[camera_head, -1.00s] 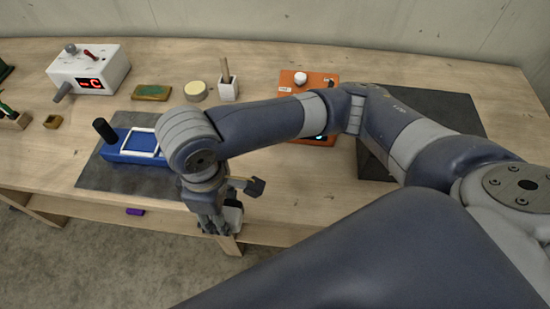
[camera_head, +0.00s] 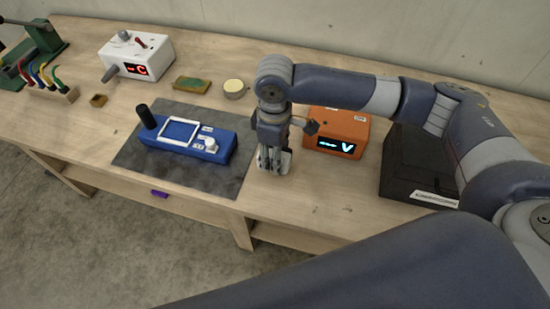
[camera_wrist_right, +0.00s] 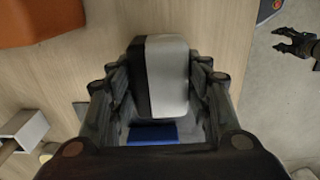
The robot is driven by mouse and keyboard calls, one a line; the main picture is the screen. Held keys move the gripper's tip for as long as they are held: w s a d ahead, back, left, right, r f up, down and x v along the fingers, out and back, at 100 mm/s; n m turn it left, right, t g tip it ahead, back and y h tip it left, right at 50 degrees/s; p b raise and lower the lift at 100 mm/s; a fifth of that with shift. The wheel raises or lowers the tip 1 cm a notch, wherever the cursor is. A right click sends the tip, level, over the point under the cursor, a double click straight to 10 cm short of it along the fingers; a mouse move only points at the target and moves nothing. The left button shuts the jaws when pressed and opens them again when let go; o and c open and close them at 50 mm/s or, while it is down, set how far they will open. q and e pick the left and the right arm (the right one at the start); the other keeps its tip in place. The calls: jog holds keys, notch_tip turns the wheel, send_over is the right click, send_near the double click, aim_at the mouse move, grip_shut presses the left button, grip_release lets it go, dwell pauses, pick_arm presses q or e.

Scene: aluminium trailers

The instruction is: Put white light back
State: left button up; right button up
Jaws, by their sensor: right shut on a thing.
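The white light (camera_wrist_right: 168,75), a white block with a dark side, is between the fingers of my right gripper (camera_wrist_right: 160,85) in the right wrist view. In the head view my right gripper (camera_head: 273,160) points down over the wooden table, just right of the grey mat, with a white piece (camera_head: 286,162) of the light showing at its fingers. The rest of the light is hidden by the fingers. My left gripper (camera_wrist_right: 298,45) shows at the upper right of the right wrist view, with its fingers apart; it is outside the head view.
A blue device (camera_head: 222,149) lies on the grey mat (camera_head: 203,178). An orange device (camera_head: 337,128) with a lit display and a black case (camera_head: 420,165) stand to the right. A white control box (camera_head: 153,52) is at the back left. Bare table (camera_head: 315,192) lies in front of the orange device.

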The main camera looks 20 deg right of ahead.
notch_tip(320, 180, down, 3)
jog(key=shift+f+p, duration=0.1)
jog(key=shift+p, duration=0.4)
pick_arm(q)
jog(key=shift+w+d+r, duration=0.2)
jog(key=shift+w+r, duration=0.45)
jog(key=shift+w, duration=0.1)
pick_arm(e)
jog(key=shift+f, duration=0.15)
jog(key=o, duration=1.2)
pick_arm(q)
jog(key=shift+s, duration=0.1)
pick_arm(e)
jog(key=shift+r, duration=0.2)
notch_tip(320, 180, up, 12)
jog(key=shift+f+b, duration=0.1)
jog(key=shift+b, duration=1.1)
pick_arm(q)
notch_tip(320, 180, down, 2)
jog(key=shift+s+a+f, duration=0.15)
jog(key=shift+f, duration=0.05)
